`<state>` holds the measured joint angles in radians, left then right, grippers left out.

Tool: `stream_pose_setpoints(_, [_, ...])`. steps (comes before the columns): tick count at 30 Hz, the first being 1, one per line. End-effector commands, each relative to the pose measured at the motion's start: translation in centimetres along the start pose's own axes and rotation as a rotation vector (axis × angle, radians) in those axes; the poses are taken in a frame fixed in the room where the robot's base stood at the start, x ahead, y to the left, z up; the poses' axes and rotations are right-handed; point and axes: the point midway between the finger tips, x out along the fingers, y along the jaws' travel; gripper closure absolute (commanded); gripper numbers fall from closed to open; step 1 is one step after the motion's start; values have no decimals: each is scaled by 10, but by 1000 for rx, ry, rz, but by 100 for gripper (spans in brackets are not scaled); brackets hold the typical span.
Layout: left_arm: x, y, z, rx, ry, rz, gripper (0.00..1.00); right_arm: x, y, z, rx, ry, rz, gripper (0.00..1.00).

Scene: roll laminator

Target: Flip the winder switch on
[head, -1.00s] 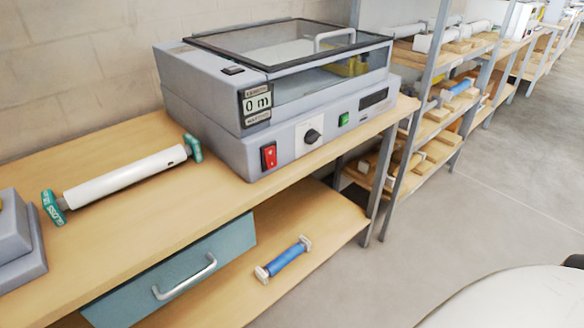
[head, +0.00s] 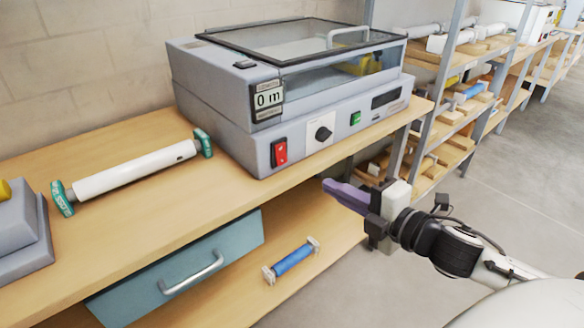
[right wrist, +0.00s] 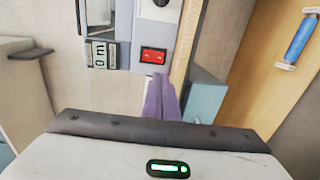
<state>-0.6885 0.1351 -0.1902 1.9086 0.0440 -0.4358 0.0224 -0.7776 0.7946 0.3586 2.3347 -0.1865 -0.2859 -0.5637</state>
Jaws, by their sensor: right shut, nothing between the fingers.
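The grey laminator (head: 210,105) stands on the wooden bench. Its front carries a red rocker switch (head: 279,152), a black knob (head: 323,133) and a green button (head: 355,118). A small black switch (head: 244,65) sits on its top left. I cannot read which one is the winder switch. My right gripper (head: 329,187) has purple fingers, shut and empty, in front of the bench edge, below and right of the red switch and apart from it. In the right wrist view the fingers (right wrist: 159,90) point toward the red switch (right wrist: 153,55). My left gripper is not in view.
The meter display (head: 267,95) reads 0 m. A white roll (head: 130,170) with green ends lies on the bench at left, near a grey stepped block (head: 25,240). A blue roll (head: 293,259) lies on the lower shelf beside a teal drawer (head: 185,270). Metal racks stand at right.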

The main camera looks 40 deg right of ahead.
Motion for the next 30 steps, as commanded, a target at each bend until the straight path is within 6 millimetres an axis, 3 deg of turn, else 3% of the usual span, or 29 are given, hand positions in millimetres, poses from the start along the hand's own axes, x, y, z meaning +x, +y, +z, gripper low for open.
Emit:
stream_pose_setpoints(8, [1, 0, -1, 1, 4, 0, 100, 10, 0, 0, 5, 1, 1, 100])
stream_pose_setpoints(30, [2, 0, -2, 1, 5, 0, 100, 113, 0, 1, 6, -3, 0, 100])
